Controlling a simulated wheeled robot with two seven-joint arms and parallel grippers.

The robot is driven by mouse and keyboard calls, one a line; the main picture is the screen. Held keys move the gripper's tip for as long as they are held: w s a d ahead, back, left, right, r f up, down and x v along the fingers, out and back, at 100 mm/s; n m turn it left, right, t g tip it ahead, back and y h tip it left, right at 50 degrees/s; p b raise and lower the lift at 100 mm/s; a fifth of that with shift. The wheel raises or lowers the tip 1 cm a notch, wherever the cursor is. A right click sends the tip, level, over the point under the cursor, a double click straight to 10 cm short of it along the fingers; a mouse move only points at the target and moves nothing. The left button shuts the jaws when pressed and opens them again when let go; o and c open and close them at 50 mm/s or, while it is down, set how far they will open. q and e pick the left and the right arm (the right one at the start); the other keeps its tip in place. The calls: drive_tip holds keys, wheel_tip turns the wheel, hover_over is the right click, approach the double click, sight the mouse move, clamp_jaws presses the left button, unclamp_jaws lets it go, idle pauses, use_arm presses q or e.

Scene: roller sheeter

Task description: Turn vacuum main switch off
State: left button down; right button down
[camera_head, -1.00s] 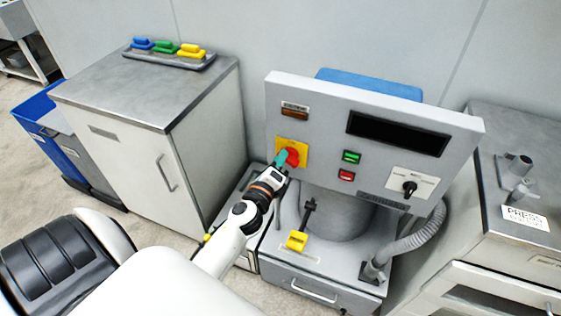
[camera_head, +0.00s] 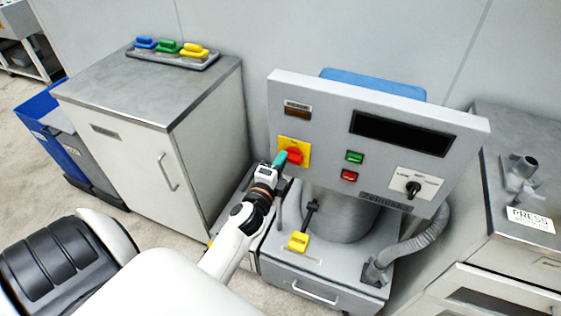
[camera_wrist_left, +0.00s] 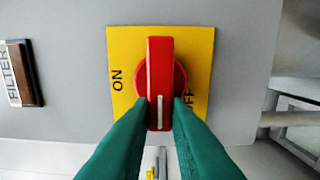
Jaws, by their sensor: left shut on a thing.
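The vacuum main switch is a red rotary knob (camera_head: 294,156) on a yellow plate (camera_head: 306,147), at the left of the grey control panel. In the left wrist view the knob (camera_wrist_left: 160,62) has its handle upright in the picture, with a white mark at the lower end. ON is printed at the plate's left and OFF, partly hidden, at its right. My left gripper (camera_head: 281,161) is at the switch. In the wrist view its green fingers (camera_wrist_left: 160,112) are shut on the lower part of the handle, one on each side. My right gripper is not in view.
The panel (camera_head: 330,112) also carries a green button (camera_head: 355,157), a red button (camera_head: 349,176), a black selector (camera_head: 413,188) and a dark display (camera_head: 402,133). A cabinet (camera_head: 150,130) is left, a grey hose (camera_head: 410,245) right.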

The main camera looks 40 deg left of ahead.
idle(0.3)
use_arm(q)
drive_tip(key=c, duration=1.4)
unclamp_jaws()
drive_tip(key=b+v, duration=0.2)
drive_tip(key=v, duration=1)
drive_tip(key=shift+f+b, duration=0.1)
drive_tip(key=shift+b, duration=0.2)
